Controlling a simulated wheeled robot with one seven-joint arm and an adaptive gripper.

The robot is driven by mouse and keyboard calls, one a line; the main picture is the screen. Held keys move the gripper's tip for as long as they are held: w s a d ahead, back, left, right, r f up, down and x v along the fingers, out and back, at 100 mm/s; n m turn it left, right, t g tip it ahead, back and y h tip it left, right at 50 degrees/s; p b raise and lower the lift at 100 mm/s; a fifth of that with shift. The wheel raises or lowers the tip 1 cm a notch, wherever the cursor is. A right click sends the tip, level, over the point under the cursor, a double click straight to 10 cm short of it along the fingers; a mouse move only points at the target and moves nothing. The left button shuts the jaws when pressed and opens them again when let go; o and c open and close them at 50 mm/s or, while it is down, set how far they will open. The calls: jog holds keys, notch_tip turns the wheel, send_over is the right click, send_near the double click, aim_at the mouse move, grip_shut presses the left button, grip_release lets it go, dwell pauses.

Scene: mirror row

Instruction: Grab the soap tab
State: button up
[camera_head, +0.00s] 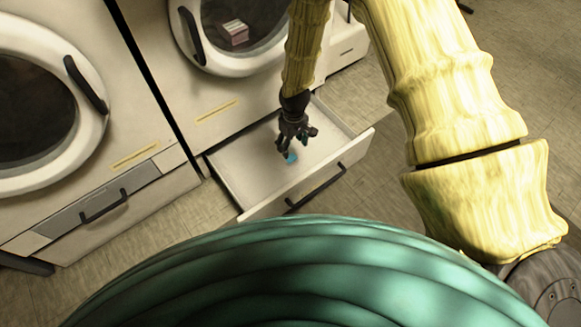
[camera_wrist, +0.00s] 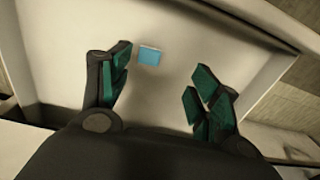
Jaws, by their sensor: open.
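The soap tab (camera_wrist: 149,56) is a small flat blue square lying on the white floor of an open drawer (camera_head: 232,178). In the head view the soap tab (camera_head: 291,158) shows just below the fingertips. My gripper (camera_head: 293,140) is over the drawer, pointing down, open and empty. In the wrist view my gripper (camera_wrist: 160,90) has its two green-padded fingers spread wide. The tab lies beyond the fingertips, nearer the left finger, with nothing touching it that I can see. How high the fingers are above the drawer floor is hard to tell.
The drawer front with its dark handle (camera_head: 315,189) and the drawer walls surround the tab. The washing machine (camera_head: 160,60) stands behind, with a pink-and-white box (camera_head: 234,33) seen at its round door. Another machine (camera_head: 50,130) with a closed drawer is left. The drawer floor around the tab is clear.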

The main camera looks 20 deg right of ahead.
jog(key=w+f+b, duration=0.1)
jog(key=w+b, duration=0.1)
jog(key=b, duration=0.2)
send_over(292, 158)
jog(key=f, duration=0.5)
jog(key=shift+w+a+f, duration=0.1)
jog(key=shift+a+f, duration=0.1)
jog(key=shift+f, duration=0.2)
jog(key=shift+d+f+b, duration=0.1)
jog(key=shift+f+b, duration=1.85)
jog(key=shift+f, duration=0.65)
jog(key=shift+r, duration=0.1)
jog(key=c, duration=0.9)
